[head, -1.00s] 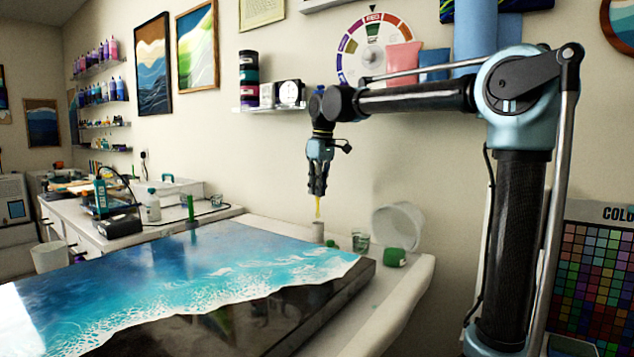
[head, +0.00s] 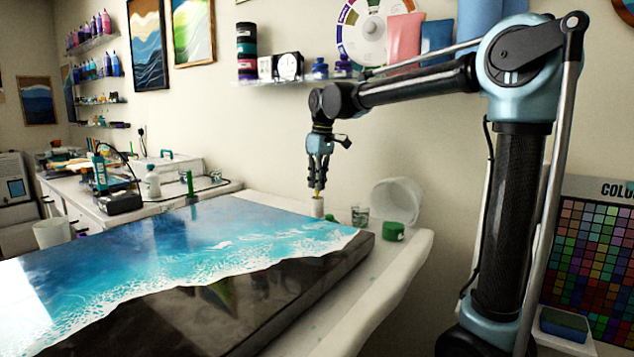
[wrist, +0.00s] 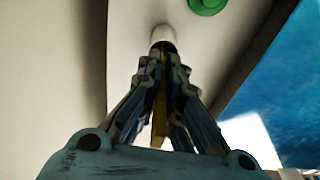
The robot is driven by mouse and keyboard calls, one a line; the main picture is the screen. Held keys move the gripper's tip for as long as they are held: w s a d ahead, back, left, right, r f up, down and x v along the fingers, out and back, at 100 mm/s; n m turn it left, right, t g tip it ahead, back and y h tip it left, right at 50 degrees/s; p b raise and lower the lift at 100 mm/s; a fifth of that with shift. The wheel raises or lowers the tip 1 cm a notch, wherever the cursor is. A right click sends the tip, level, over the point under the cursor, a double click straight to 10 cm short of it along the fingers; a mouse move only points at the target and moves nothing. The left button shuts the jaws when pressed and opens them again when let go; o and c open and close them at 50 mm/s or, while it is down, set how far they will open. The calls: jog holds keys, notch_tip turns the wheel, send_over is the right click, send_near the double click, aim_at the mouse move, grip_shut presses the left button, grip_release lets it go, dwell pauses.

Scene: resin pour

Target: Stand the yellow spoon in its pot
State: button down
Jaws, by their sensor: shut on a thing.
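My gripper (head: 318,184) points down at the far edge of the table, shut on the yellow spoon (head: 317,194). Only a short bit of the spoon shows below the fingers in the head view; in the wrist view the yellow spoon (wrist: 161,120) runs between the fingers. A small whitish pot (head: 317,208) stands directly below my gripper. In the wrist view the pot (wrist: 163,37) is just beyond the fingertips. The spoon's lower end reaches the pot's mouth; how deep it sits inside is hidden.
A blue ocean resin panel (head: 200,255) fills most of the table in front of the pot. A clear glass cup (head: 360,215), a green lid or jar (head: 393,231) and a tipped white bucket (head: 398,200) are to the right. A green upright item (head: 190,185) is at left.

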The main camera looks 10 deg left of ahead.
jog(key=c, duration=1.7)
grip_release()
jog(key=shift+r, duration=0.15)
